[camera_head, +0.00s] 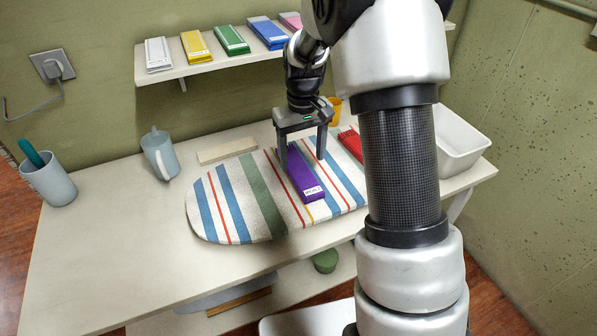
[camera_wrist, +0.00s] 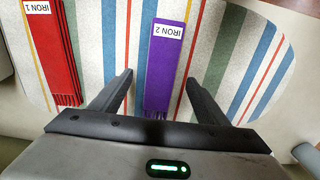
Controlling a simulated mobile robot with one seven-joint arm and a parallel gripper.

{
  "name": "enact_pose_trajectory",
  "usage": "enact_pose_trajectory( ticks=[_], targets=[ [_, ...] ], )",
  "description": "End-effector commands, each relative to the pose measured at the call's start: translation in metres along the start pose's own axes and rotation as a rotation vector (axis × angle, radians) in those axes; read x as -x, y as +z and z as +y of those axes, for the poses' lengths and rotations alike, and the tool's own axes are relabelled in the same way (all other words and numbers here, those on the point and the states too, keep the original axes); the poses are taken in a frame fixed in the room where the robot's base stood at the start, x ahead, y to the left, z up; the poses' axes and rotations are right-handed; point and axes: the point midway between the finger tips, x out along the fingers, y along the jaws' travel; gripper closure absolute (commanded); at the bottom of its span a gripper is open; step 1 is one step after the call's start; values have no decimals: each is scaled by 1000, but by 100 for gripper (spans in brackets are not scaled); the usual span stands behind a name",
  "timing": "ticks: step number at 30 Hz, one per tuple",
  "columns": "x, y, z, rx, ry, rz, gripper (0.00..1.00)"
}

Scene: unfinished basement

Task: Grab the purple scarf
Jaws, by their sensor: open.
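The purple scarf (camera_head: 305,180) lies folded flat on the striped ironing board pad (camera_head: 232,178), with a white label at its near end. In the wrist view the scarf (camera_wrist: 168,68) shows the label "IRON 2" and a fringed end. My gripper (camera_head: 303,160) is open above the scarf's far part, pointing down. In the wrist view my gripper's fingers (camera_wrist: 160,82) stand one on each side of the scarf's fringed end, with nothing held. I cannot tell the exact height of the fingertips over the pad.
A red folded scarf (camera_wrist: 62,58) labelled "IRON 1" lies beside the purple one. A white bin (camera_head: 462,140) stands at the table's right. A shelf (camera_head: 190,68) with several folded scarves hangs behind.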

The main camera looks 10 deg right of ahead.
Motion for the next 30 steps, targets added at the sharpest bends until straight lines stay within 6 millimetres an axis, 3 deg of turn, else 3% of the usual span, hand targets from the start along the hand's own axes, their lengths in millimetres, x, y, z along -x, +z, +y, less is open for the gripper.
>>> enact_pose_trajectory(
  ticks=[12,18,20,27,30],
  targets=[
    [-50,-9,-3,0,-1,-2,31],
    [-51,-9,-3,0,0,0,31],
    [-51,-9,-3,0,0,0,38],
    [-50,-9,-3,0,0,0,77],
    [-50,-9,-3,0,0,0,77]
  ],
)
